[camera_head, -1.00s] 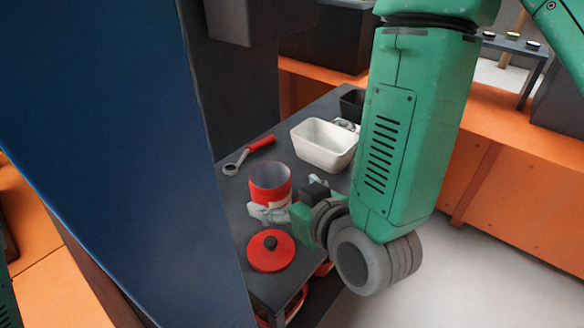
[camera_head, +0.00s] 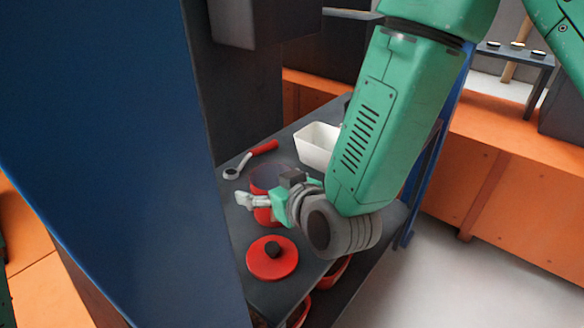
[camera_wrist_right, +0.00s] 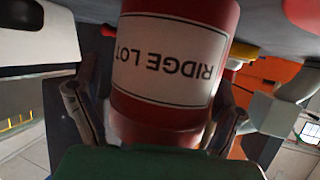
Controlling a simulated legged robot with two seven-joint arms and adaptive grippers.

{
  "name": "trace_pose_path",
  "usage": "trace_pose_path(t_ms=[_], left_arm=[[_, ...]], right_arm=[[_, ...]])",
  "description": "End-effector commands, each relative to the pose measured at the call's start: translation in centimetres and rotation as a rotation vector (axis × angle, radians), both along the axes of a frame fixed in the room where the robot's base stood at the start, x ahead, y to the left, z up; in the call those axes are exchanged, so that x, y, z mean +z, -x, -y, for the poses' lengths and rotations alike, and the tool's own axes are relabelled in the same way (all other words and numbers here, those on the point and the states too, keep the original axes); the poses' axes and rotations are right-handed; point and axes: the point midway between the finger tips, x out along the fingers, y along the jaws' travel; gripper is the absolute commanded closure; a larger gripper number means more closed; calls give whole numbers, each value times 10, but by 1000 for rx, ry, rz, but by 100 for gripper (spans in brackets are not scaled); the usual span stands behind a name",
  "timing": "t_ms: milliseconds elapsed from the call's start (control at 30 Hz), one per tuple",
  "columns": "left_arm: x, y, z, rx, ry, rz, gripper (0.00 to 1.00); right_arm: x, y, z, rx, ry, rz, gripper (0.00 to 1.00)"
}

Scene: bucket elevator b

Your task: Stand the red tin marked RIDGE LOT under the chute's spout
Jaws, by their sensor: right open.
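The red tin (camera_head: 268,177) stands on the dark table in the head view, partly hidden by my right gripper. In the right wrist view the tin (camera_wrist_right: 172,75) shows its white label reading RIDGE LOT, upside down in the picture. My right gripper (camera_head: 262,199) is open at the tin, with one finger at its left side. In the wrist view the fingers (camera_wrist_right: 154,108) lie on both sides of the tin; contact is unclear. A grey box-shaped part (camera_head: 238,22) hangs above the table's back; I cannot tell whether it is the spout. My left gripper is out of view.
A red lid with a dark knob (camera_head: 272,258) lies in front of the tin. A red-handled tool (camera_head: 256,152) lies behind it, and a white tray (camera_head: 316,146) stands at the back right. A big blue panel (camera_head: 110,150) blocks the left. Red items show below the tabletop.

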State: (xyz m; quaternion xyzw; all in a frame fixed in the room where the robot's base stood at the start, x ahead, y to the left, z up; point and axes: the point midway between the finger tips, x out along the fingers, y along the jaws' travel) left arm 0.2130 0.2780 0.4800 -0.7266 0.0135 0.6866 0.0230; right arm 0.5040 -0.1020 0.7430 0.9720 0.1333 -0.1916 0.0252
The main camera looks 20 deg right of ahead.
Motion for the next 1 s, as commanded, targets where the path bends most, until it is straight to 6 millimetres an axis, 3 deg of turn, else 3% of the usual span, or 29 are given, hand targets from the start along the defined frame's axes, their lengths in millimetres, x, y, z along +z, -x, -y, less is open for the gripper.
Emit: trace_pose_path(t_ms=[33, 167, 567, 1000], left_arm=[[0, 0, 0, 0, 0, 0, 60], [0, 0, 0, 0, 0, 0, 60], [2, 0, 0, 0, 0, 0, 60], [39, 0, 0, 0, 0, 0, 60]], right_arm=[[0, 0, 0, 0, 0, 0, 17], [0, 0, 0, 0, 0, 0, 62], [4, 0, 0, 0, -1, 2, 63], [85, 0, 1, -1, -1, 3, 63]])
